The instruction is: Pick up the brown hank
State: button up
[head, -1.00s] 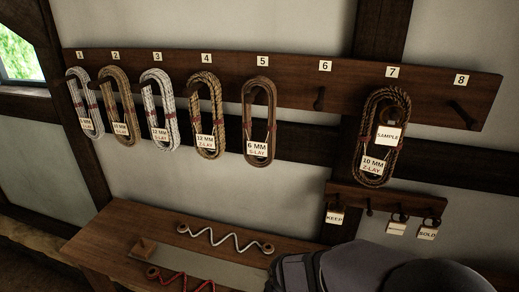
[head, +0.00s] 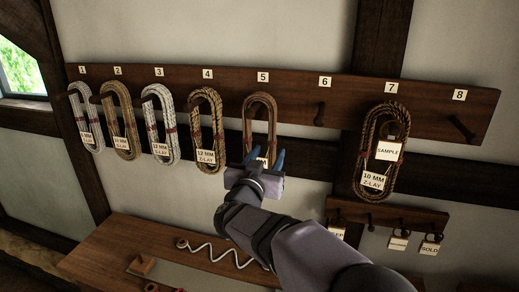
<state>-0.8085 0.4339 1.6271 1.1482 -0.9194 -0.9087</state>
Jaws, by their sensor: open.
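A brown hank (head: 249,112) hangs on the peg under number 5, with a red tie. Its white label, which reads 6 MM earlier, is mostly hidden behind my gripper. My gripper (head: 264,159) is open, with blue fingertips pointing up at the lower end of this hank. I cannot tell whether they touch it. A darker brown hank (head: 367,146) hangs under number 7, with a SAMPLE tag (head: 388,151) and a 10 MM Z-LAY label. A tan-brown hank (head: 196,120) hangs under number 4, labelled 12 MM.
White hanks (head: 171,130) and a tan hank (head: 110,125) hang further left. Pegs 6 (head: 320,114) and 8 (head: 461,128) are bare. A small rack (head: 385,212) with tags is below number 7. A bench (head: 120,245) with a white wavy cord (head: 225,253) stands below.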

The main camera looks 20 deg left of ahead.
aim_at(272, 146)
jog(key=shift+w+r+p, duration=0.1)
jog(key=shift+w+p, duration=0.3)
jog(key=shift+w, duration=0.75)
jog(key=shift+w+p, duration=0.35)
jog(key=shift+p, duration=0.25)
jog(key=shift+w+a+p, duration=0.1)
jog(key=shift+w+p, duration=1.15)
jog(key=shift+w, duration=0.95)
grip_shut()
